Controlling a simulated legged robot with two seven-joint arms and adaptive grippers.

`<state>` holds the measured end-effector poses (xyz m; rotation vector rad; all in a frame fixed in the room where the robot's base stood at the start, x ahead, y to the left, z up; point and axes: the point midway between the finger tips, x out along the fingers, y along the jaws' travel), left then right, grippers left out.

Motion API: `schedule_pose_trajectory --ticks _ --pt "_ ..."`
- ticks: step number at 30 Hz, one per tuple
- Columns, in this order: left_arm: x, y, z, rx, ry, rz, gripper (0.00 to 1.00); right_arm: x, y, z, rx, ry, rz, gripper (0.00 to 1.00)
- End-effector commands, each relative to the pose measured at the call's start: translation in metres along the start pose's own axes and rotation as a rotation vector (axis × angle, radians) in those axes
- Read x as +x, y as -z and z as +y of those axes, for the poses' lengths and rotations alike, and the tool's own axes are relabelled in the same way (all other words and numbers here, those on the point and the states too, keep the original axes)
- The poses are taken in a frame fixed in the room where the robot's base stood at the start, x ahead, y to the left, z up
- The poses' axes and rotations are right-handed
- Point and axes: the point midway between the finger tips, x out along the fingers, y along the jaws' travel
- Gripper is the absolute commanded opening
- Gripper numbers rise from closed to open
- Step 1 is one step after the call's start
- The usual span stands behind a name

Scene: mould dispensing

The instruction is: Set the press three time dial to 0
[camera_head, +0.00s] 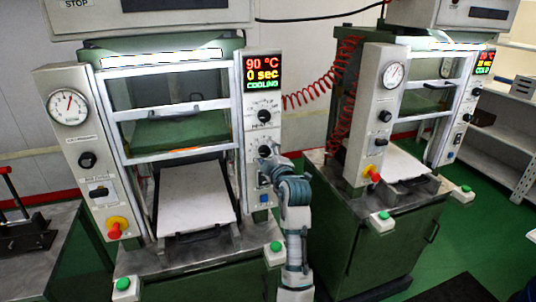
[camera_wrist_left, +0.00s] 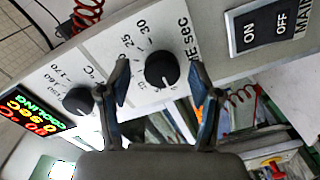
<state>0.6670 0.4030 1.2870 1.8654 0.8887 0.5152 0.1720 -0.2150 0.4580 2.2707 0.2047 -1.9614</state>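The time dial (camera_wrist_left: 162,69) is a round black knob on the white panel, with "TIME sec" lettering and a printed scale including 25 and 30. In the left wrist view it lies between the two fingers of my left gripper (camera_wrist_left: 160,78). The fingers are apart, with a gap on each side of the knob. In the head view my left gripper (camera_head: 268,163) is at the right-hand panel of the nearer press (camera_head: 264,95) and hides most of the dial. The display (camera_head: 262,73) reads 90 °C, 0 sec, COOLING. My right gripper is not in view.
The temperature dial (camera_wrist_left: 78,101) is beside the time dial. An ON/OFF switch (camera_wrist_left: 264,32) is on its other side. A second press (camera_head: 375,110) stands to the right, with a red coiled hose (camera_head: 340,100) between. Green buttons (camera_head: 277,247) sit on the front ledge.

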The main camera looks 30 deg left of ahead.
Motion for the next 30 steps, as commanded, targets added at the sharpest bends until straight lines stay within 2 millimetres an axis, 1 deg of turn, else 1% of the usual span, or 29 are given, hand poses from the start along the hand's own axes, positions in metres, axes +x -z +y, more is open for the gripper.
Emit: schedule_pose_trajectory --ticks 5,8,11,15,18,21,25,30 --pt "-0.002 0.000 -0.001 0.000 0.001 0.000 0.64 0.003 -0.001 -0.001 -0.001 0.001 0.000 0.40" --pt "-0.012 -0.001 0.000 0.001 0.000 0.000 0.64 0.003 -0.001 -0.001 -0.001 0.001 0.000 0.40" --pt "-0.030 -0.001 0.000 -0.002 0.000 -0.002 0.64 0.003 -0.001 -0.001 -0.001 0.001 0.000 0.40" --pt "-0.063 -0.002 0.000 -0.002 0.001 -0.003 0.64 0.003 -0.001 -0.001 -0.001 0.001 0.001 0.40" --pt "-0.084 -0.001 0.000 0.003 -0.001 0.002 0.64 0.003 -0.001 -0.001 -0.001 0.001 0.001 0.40" --pt "-0.101 -0.002 0.001 0.003 0.000 0.001 0.64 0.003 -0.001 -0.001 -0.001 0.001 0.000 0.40" --pt "-0.114 -0.002 0.001 0.003 0.000 0.000 0.64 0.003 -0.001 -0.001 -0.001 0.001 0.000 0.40" --pt "-0.119 -0.002 0.001 0.002 0.002 0.000 0.64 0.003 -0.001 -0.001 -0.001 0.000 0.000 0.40"
